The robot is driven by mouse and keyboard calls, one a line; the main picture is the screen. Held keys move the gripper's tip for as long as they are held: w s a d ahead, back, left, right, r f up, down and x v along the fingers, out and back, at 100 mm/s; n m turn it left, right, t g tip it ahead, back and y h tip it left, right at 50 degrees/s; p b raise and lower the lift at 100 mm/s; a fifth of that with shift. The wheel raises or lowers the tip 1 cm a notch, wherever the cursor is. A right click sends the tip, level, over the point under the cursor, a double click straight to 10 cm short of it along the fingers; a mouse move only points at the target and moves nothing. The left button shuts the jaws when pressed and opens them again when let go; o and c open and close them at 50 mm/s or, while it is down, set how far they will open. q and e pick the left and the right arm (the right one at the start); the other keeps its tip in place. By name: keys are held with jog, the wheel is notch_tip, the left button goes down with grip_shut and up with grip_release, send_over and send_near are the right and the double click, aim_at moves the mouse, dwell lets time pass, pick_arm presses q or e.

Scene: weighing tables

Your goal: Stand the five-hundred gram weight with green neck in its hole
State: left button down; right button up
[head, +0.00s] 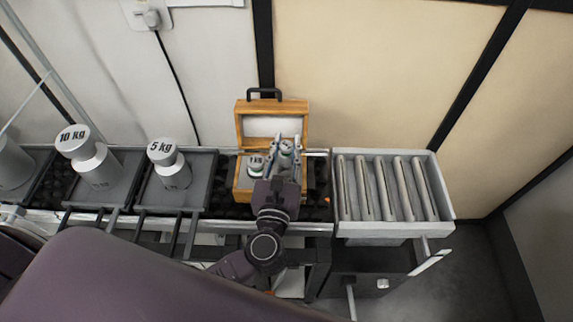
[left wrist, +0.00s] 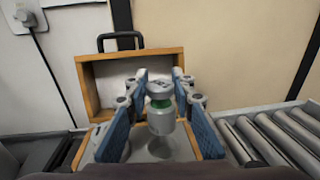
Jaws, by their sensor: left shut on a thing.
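The weight with the green neck (left wrist: 161,124) is silver and stands upright between the blue-padded fingers of my left gripper (left wrist: 160,116), which is shut on it. In the head view my left gripper (head: 285,146) reaches over the right part of the open wooden case (head: 242,186), with the weight's top (head: 287,147) between its fingers. The weight's foot is over the case's pale insert; I cannot tell whether it is in a hole. My right gripper is not in view.
Another small weight (head: 256,167) stands in the case's left part. The case's raised lid (head: 243,128) stands behind. To the left are weights marked 5 kg (head: 175,172) and 10 kg (head: 98,168) on dark trays. A roller conveyor (head: 388,188) is at right.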

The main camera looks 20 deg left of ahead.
aim_at(287, 163)
pick_arm(q)
notch_tip(287, 163, down, 7)
jog(key=shift+r+b, duration=0.15)
jog(key=shift+b, duration=0.3)
jog(key=c, duration=1.7)
grip_release()
jog(key=shift+f, duration=0.2)
jog(key=shift+o, duration=0.2)
jog(key=shift+r, duration=0.3)
jog(key=s, duration=0.4)
jog(key=s+d, duration=0.1)
jog(key=s, duration=0.1)
jog(key=shift+s+d+f+b, duration=0.1)
jog(key=shift+s+f+b, duration=0.1)
jog(key=shift+s+b, duration=0.15)
jog(key=shift+s+d+r, duration=0.1)
jog(key=shift+s, duration=0.3)
